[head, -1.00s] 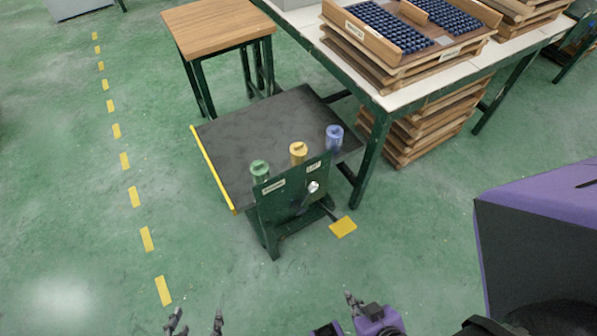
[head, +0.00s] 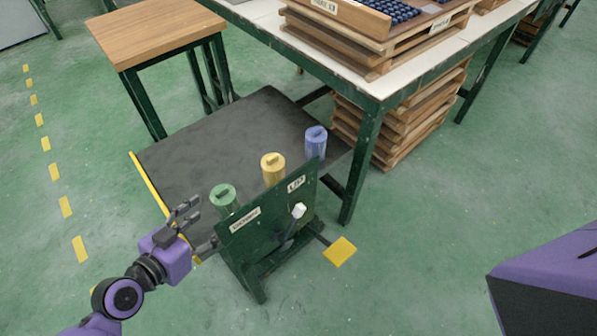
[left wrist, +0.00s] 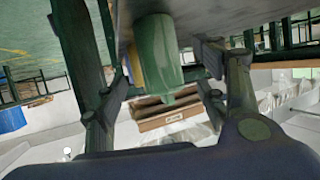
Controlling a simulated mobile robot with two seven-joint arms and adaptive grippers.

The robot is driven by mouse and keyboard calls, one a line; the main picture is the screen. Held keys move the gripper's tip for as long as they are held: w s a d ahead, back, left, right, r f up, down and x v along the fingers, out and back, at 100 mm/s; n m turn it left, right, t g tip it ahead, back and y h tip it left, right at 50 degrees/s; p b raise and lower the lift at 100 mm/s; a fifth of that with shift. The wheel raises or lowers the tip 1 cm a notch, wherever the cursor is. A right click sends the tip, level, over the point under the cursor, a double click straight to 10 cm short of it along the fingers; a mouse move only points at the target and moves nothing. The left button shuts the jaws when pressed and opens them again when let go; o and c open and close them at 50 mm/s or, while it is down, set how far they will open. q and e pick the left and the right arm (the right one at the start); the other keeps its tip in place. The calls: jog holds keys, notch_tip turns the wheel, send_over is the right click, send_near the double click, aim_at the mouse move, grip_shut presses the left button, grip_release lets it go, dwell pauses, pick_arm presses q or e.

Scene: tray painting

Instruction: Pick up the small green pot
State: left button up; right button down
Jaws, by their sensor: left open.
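The small green pot (head: 224,198) stands on the dark platform, behind the upright green panel at its left end. It also shows in the left wrist view (left wrist: 157,52), between my two spread fingers and beyond their tips. My left gripper (head: 203,224) is open and empty, just left of the green pot, with a gap between them. The left wrist view also shows its open fingers (left wrist: 165,85). My right gripper is out of view.
A yellow pot (head: 272,170) and a blue pot (head: 316,143) stand right of the green one on the dark platform (head: 200,150). The green panel (head: 262,222) rises in front. A wooden-topped stool (head: 155,32) and a table (head: 350,75) with trays stand behind.

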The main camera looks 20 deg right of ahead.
aim_at(220, 210)
pick_arm(q)
jog(key=x, duration=0.7)
jog(key=shift+w+d+f, duration=0.1)
jog(key=shift+f, duration=0.05)
jog(key=shift+c, duration=0.5)
jog(key=c, duration=0.8)
